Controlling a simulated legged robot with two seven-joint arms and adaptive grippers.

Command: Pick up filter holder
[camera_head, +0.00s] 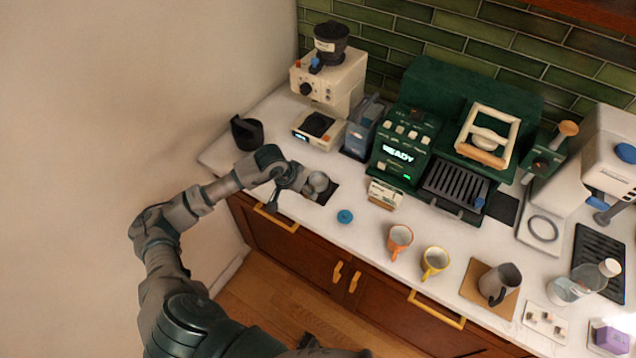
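A small metal cup-shaped piece (318,182), which looks like the filter holder, sits at a dark square mat (329,194) on the counter's left part. My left gripper (300,180) is right beside it, reaching in from the left and covering its left side. A dark stub hangs below the gripper; I cannot tell whether it is a finger or the holder's handle. The fingertips are too small and hidden to show whether they grip it. My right gripper is out of view.
A cream grinder (328,80) stands behind, with a black pitcher (246,133) to its left. A green espresso machine (440,130) stands to the right. A blue disc (345,216), an orange cup (400,240) and a yellow cup (434,261) stand near the counter's front edge.

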